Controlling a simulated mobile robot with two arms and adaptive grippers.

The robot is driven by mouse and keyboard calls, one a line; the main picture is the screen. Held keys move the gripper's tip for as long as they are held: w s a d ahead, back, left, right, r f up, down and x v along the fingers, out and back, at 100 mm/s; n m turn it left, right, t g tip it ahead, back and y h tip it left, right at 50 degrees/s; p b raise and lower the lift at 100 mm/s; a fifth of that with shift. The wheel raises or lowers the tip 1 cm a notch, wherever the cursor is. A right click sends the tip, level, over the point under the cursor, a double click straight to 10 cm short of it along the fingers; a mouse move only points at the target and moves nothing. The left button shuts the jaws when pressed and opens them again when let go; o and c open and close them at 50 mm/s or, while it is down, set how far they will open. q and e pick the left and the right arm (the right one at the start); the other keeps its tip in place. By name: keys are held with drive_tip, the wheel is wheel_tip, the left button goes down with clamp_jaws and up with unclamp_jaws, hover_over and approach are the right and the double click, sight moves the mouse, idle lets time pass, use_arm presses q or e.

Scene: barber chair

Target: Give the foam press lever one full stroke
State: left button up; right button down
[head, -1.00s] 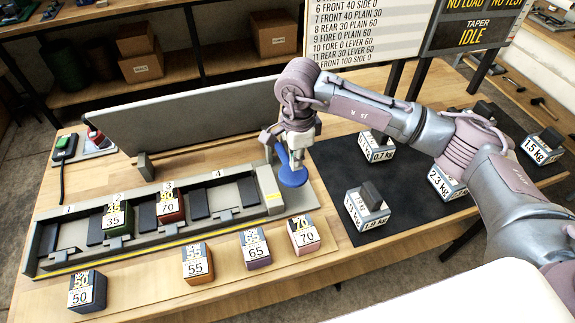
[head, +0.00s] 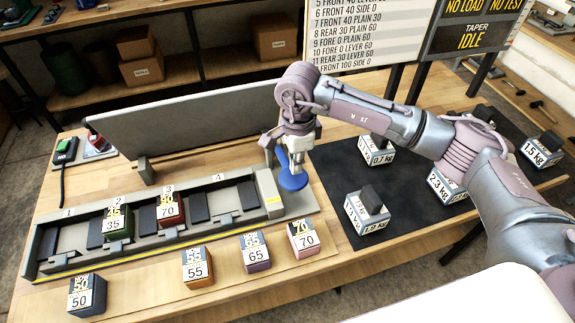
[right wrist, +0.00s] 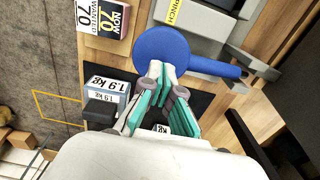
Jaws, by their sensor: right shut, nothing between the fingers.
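The foam press lever has a blue round pad (head: 293,181) at the right end of the long grey press tray (head: 150,250). In the right wrist view the blue disc (right wrist: 172,50) has a blue bar running right to a grey fitting. My right gripper (head: 296,168) is right at the pad, fingers pointing down. In the right wrist view its teal-padded fingertips (right wrist: 160,72) are together and overlap the disc's near edge. I cannot tell whether they touch it. The gripper holds nothing. My left gripper is not in view.
Loose blocks, such as 65 (head: 255,252) and 70 (head: 303,238), stand in front. Weights, including 1.9 kg (head: 367,213), stand on a black mat (head: 335,165) to the right. A grey panel (head: 190,122) stands behind.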

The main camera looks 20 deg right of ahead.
sight(296, 176)
drive_tip(key=shift+f, duration=0.1)
drive_tip(key=shift+f+b, duration=2.6)
drive_tip(key=shift+f, duration=0.05)
drive_tip(key=shift+r, duration=0.15)
drive_tip(key=shift+r+p, duration=1.05)
drive_tip(key=shift+r, duration=0.95)
wheel_tip(296, 176, up, 7)
drive_tip(key=p, duration=0.2)
drive_tip(key=shift+f, duration=0.15)
